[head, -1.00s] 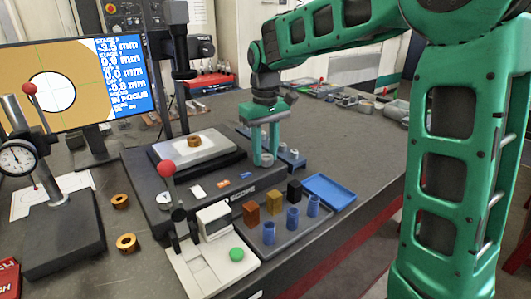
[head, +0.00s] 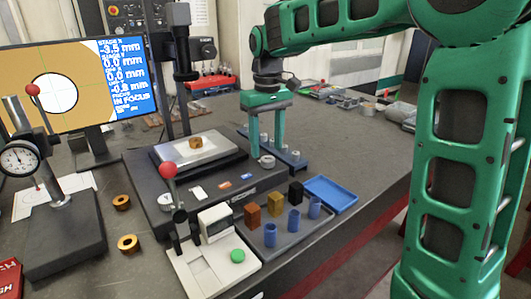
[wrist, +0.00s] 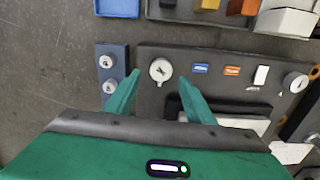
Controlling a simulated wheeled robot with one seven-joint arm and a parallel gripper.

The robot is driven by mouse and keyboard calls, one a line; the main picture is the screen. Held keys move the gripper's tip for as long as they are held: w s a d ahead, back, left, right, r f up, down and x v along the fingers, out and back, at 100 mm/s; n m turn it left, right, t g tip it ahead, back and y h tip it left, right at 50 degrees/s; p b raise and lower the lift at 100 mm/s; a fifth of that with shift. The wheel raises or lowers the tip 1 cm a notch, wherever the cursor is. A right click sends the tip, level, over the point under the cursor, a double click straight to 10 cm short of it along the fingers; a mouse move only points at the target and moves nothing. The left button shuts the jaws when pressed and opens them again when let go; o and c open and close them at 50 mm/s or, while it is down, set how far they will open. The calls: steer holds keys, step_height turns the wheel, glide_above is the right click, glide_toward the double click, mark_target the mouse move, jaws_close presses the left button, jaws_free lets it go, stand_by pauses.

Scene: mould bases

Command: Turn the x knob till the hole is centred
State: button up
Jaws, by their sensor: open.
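The monitor (head: 122,82) shows a white round hole (head: 56,94) on a tan field with thin crosshair lines; its text reads stage X -3.5 mm, stage Y 0.0 mm and IN FOCUS. A pale round knob (head: 267,161) sits on the dark scope base (head: 140,165); it also shows in the wrist view (wrist: 160,71) with a dark mark on top, too small to read. My gripper (head: 266,152) is open above this knob. In the wrist view my two fingers (wrist: 157,82) stand apart on either side of it. A second round knob (wrist: 295,82) is at the right.
A bronze ring (head: 196,142) sits on the stage. A blue tray (head: 331,194), coloured blocks and blue cups are in front.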

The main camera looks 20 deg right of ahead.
mark_target(267, 157)
step_height(267, 157, up, 7)
steer(key=shift+r, duration=0.2)
stand_by(0.5)
steer(key=s+d+f+m, duration=0.3)
steer(key=s+d+f, duration=0.1)
steer(key=s+d, duration=0.45)
steer(key=s+d+f+m, duration=0.2)
steer(key=s+d+f, duration=0.2)
steer(key=s+d, duration=0.4)
steer(key=s+d+f+m, duration=0.1)
steer(key=s+f, duration=0.3)
steer(key=s, duration=0.4)
steer(key=s+f+m, duration=0.3)
steer(key=s+f, duration=0.2)
steer(key=s, duration=0.2)
steer(key=shift+s+d+f, duration=0.25)
steer(key=shift+s+d, duration=0.15)
steer(key=shift+w+f, duration=0.2)
steer(key=shift+w, duration=0.4)
